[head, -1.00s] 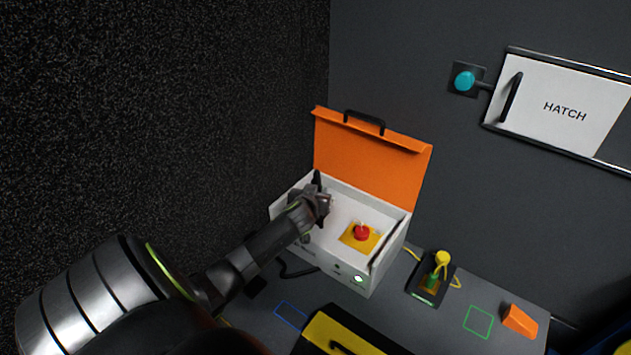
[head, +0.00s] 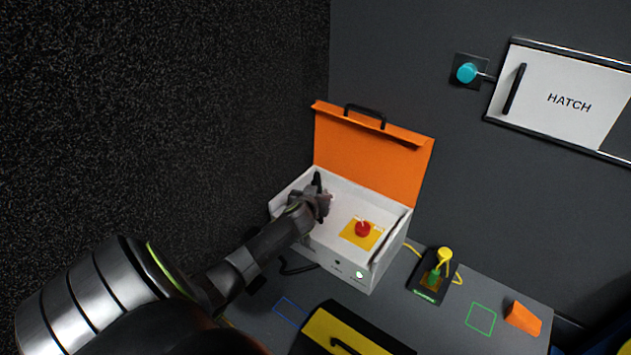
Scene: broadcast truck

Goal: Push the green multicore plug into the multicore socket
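The green multicore plug (head: 436,271) is small, with a yellow top and a yellow cable. It stands at a black unit (head: 416,283) on the table, right of the white case. This unit may be the multicore socket; how deep the plug sits in it is too small to tell. A bright green strip shows at the unit's front. My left gripper (head: 322,203) is over the open white case, well left of the plug. Its fingers are too small and dark to tell open from shut. My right gripper is not in view.
The white case (head: 350,270) has a raised orange lid (head: 372,153) and a red button (head: 362,228) inside. A black-and-yellow case (head: 345,335) lies in front. An orange block (head: 522,318) and a green outline (head: 481,319) are at right. A white hatch (head: 555,100) is on the wall.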

